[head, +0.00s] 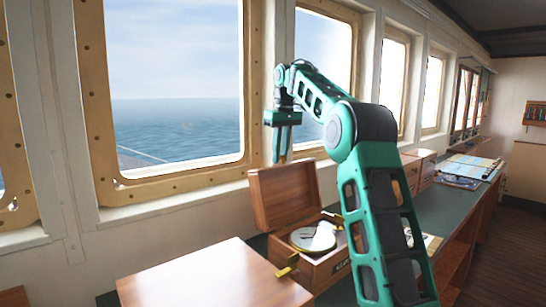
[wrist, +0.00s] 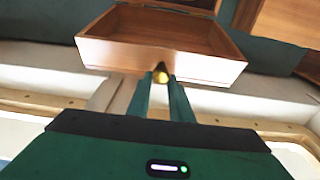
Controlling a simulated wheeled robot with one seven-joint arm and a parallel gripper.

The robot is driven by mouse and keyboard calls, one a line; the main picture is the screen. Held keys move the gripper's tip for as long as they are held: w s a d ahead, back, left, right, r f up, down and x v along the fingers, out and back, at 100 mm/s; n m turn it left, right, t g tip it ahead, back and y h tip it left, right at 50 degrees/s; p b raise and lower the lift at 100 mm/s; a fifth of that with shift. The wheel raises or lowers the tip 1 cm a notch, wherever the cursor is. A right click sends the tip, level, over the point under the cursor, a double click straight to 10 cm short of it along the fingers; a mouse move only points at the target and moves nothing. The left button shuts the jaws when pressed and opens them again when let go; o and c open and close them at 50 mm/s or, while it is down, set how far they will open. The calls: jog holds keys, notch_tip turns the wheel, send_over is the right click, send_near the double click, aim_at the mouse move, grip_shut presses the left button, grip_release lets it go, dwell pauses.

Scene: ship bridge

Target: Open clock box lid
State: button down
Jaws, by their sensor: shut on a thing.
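The clock box (head: 335,268) is a brown wooden case on the counter, with a round white-faced instrument (head: 315,237) inside. Its lid (head: 283,195) stands raised at the back of the box, roughly upright. In the wrist view I see the lid's hollow inner side (wrist: 165,38) and a small brass knob (wrist: 161,76) at its edge. My gripper (head: 281,160) is at the lid's top edge, pointing down. In the wrist view its two green fingers (wrist: 160,88) are on either side of the knob, shut on it. The fingertips are partly hidden by the lid.
A closed wooden box (head: 215,278) stands at the front left, close to the clock box. Brass fittings (head: 288,266) stick out between them. Windows (head: 175,90) line the wall behind. Papers (head: 470,167) lie farther along the green counter (head: 432,200). My arm covers part of the right side.

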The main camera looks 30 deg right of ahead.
jog(key=c, duration=2.4)
grip_release()
jog(key=shift+w+d+f, duration=0.15)
jog(key=shift+w+f, duration=0.1)
jog(key=shift+c, duration=0.2)
jog(key=o, duration=0.9)
jog(key=shift+c, duration=0.2)
jog(key=shift+a, duration=0.2)
